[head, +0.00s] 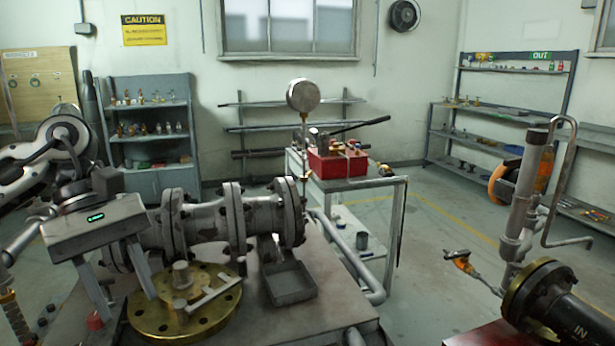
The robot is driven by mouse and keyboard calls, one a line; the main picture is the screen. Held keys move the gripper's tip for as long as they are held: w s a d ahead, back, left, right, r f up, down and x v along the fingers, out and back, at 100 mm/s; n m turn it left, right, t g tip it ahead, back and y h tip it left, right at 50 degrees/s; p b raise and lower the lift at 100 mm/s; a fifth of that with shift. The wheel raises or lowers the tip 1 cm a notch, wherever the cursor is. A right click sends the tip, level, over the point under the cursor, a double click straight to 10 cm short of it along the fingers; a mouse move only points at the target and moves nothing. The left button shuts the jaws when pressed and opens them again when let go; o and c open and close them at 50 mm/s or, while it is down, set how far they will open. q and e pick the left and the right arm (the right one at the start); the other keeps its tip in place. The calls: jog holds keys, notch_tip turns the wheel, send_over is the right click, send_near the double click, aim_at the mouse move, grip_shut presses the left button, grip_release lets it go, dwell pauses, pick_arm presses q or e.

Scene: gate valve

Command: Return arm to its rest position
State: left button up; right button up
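My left arm (55,150) comes in from the left edge. My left gripper (128,303) points down in front of the gate valve (205,222), near the left side of a round brass flange (215,315). Its two fingers are spread apart and nothing shows between them. I cannot tell whether the fingertips touch the bench or the flange. The gripper body hides part of the valve's left end. A grey T-shaped piece (208,298) rests on the flange. My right gripper does not show.
The workbench (330,318) carries the valve and a small grey tray (290,283). A pressure gauge (303,96) rises above the valve's right end. Behind is a cart (385,182) with a red box (337,165). A pipe assembly (520,210) stands at right.

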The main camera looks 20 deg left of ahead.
pick_arm(q)
jog(key=w+d+f+n+t+h, duration=0.1)
jog(key=w+d+f+n+h, duration=0.15)
jog(key=d+n+h, duration=0.65)
jog(key=w+d+f+n+t+h, duration=0.1)
jog(key=w+d+n+h, duration=0.3)
jog(key=d, duration=0.9)
notch_tip(320, 180, down, 4)
jog(key=w+n+t, duration=0.3)
jog(key=n+t, duration=1.1)
jog(key=n, duration=0.4)
jog(key=a+f+n+t+y, duration=0.3)
jog(key=f+n+y, duration=0.75)
jog(key=n, duration=0.45)
jog(key=s+a+f+n+g+y, duration=0.1)
jog(key=s+f+n+g+y, duration=0.3)
jog(key=s+f+n, duration=0.7)
notch_tip(320, 180, down, 5)
jog(key=shift+s+a+r+g+y, duration=0.15)
jog(key=shift+s+g+y, duration=0.25)
jog(key=shift+g, duration=0.7)
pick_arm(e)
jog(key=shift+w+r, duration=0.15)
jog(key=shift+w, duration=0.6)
pick_arm(q)
jog(key=shift+a, duration=0.1)
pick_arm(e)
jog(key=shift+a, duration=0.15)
